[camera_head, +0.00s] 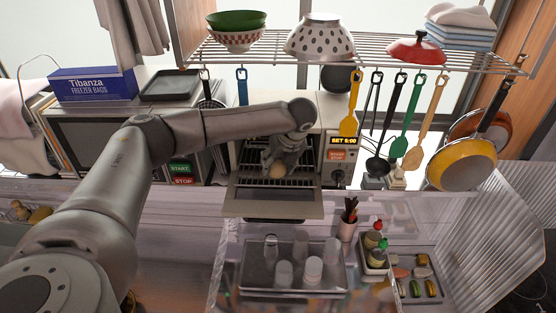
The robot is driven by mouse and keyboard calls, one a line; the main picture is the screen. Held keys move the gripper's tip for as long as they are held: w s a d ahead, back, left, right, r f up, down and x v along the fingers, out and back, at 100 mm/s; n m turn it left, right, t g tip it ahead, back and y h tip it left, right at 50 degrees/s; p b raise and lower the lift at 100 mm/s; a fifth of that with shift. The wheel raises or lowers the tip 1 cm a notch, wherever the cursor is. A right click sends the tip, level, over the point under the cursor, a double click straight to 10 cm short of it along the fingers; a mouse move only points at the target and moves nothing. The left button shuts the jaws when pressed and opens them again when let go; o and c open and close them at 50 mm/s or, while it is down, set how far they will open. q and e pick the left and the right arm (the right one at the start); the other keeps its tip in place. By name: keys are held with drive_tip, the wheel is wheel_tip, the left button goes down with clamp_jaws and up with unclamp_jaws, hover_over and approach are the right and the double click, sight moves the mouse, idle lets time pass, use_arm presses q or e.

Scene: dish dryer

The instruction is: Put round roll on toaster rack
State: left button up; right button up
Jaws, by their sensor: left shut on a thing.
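The toaster oven (336,150) stands at the back middle with its door (275,203) folded down and open. Its wire rack (247,163) shows inside the opening. My left arm reaches in from the left, and my left gripper (280,167) is at the oven opening, in front of the rack. It is shut on the small tan round roll (277,171). The gripper hides part of the rack, and I cannot tell whether the roll touches it. My right gripper is not in view.
A clear-walled counter holds a tray of glasses (292,275) in front of the oven. Utensils, including a yellow spatula (350,115), hang from the wire shelf (270,53) above. A microwave (88,140) stands left. Pans (462,163) hang at the right.

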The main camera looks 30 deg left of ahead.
use_arm(q)
drive_tip(key=shift+f, duration=0.1)
drive_tip(key=o, duration=1)
drive_tip(key=shift+c, duration=0.2)
drive_tip(key=shift+r, duration=0.2)
drive_tip(key=shift+d+r+b, duration=0.2)
drive_tip(key=shift+r+b, duration=0.05)
drive_tip(key=shift+b, duration=0.1)
drive_tip(key=b+v, duration=0.4)
drive_tip(key=v, duration=0.7)
drive_tip(key=shift+r, duration=0.2)
